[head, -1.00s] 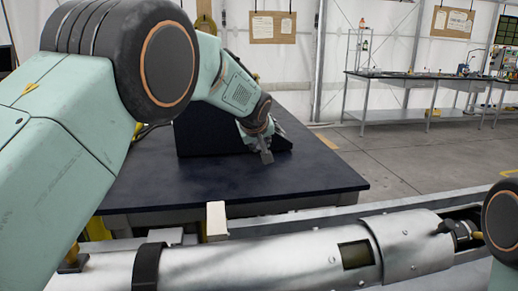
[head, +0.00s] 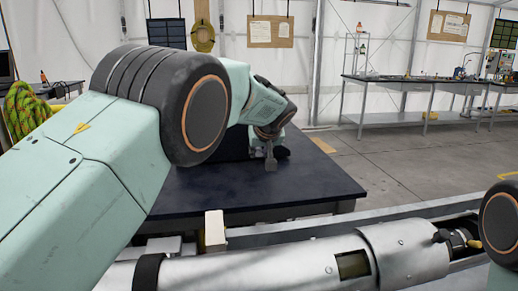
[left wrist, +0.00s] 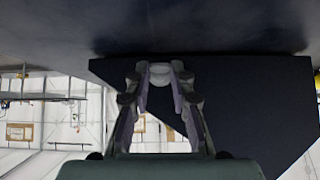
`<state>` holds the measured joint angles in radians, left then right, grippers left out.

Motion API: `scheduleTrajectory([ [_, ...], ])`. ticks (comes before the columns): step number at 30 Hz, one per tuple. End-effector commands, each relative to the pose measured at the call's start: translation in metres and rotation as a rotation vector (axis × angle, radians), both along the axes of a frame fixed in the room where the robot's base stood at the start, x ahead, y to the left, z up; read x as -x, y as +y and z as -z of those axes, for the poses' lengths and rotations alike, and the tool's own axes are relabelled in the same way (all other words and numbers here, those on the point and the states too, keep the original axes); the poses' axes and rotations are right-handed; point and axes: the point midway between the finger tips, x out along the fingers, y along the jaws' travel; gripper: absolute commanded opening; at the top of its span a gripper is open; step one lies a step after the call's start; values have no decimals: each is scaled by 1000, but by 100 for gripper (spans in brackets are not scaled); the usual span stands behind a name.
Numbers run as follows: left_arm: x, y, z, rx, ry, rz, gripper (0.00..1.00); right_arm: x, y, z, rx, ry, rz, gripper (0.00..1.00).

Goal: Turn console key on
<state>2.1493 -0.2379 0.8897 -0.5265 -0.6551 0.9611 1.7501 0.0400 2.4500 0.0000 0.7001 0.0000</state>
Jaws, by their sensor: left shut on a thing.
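The dark console (head: 234,146) stands on the dark table, mostly hidden behind my left arm in the head view. It shows as a large dark slanted panel (left wrist: 245,95) in the left wrist view. My left gripper (head: 270,163) is at the console's right side, pointing down. In the left wrist view its fingers (left wrist: 160,74) converge on a small pale rounded piece, which seems to be the console key (left wrist: 160,69). The key's angle cannot be told. My right gripper does not show; only a joint of my right arm is at the right edge.
The dark table (head: 300,190) has bare room right of the console. A silver cylinder (head: 280,264) lies across the front, with a pale block (head: 214,231) behind it. A green rope coil (head: 27,108) is at left. Workbenches (head: 420,84) stand at the back right.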

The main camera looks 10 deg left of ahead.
Motion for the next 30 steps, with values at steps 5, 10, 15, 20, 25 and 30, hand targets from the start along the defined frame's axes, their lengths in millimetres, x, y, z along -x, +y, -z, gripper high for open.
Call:
scheduleTrajectory([
  [5, 1, -1, 1, -9, 6, -1, 0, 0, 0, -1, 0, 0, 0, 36],
  [10, 1, -1, 2, -9, 7, -1, 0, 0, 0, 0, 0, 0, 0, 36],
  [15, 1, -1, 2, -8, 8, -1, 27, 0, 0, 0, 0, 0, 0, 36],
  [20, 1, 0, 1, -9, 6, -1, 41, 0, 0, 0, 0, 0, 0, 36],
  [25, 0, 0, 1, -8, 6, -1, 45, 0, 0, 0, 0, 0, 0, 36],
  [30, 0, 0, 0, -8, 4, -1, 45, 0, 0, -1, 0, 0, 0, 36],
])
